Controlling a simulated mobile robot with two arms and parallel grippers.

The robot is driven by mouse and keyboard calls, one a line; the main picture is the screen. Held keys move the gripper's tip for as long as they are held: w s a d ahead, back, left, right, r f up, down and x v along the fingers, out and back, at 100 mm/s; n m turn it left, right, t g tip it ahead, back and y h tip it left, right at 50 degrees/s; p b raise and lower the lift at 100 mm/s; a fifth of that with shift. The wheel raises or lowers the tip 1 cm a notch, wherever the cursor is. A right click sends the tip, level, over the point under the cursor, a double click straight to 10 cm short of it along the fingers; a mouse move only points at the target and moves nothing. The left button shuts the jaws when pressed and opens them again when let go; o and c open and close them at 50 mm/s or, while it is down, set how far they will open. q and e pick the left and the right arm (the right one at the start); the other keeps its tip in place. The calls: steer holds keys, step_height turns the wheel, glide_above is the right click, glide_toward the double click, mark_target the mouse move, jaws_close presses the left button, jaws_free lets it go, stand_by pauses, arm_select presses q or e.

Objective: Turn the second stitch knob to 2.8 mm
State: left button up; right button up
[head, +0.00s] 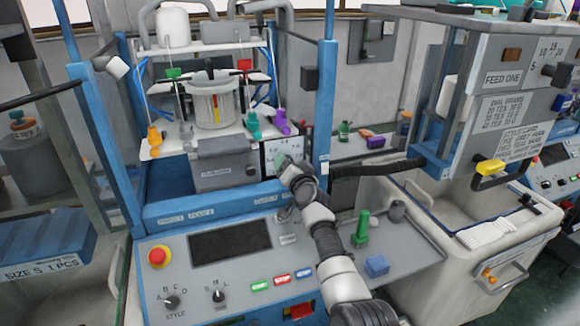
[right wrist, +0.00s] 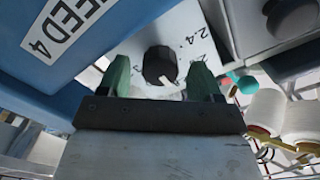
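A white dial plate (head: 272,154) with printed numbers is on the front of the knitting machine in the head view. In the right wrist view, a black knob (right wrist: 160,66) with a white mark sits on this plate (right wrist: 195,42). The mark points to the lower right; "2.4" is readable above and right of the knob, other numbers are partly hidden. My right gripper (right wrist: 160,78) is open, its green fingers on either side of the knob with gaps visible. In the head view my right gripper (head: 285,161) is at the plate and covers the knob. My left gripper is not in view.
A control panel below holds a red emergency button (head: 158,256), a dark screen (head: 230,243) and selector knobs. A blue "FEED 4" panel (right wrist: 50,70) borders the dial in the wrist view.

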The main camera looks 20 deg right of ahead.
steer(key=shift+s+p, duration=0.25)
steer(key=shift+p, duration=0.05)
steer(key=s+p, duration=0.6)
steer(key=s, duration=0.4)
steer(key=shift+s+d+p, duration=0.2)
steer(key=shift+p, duration=0.1)
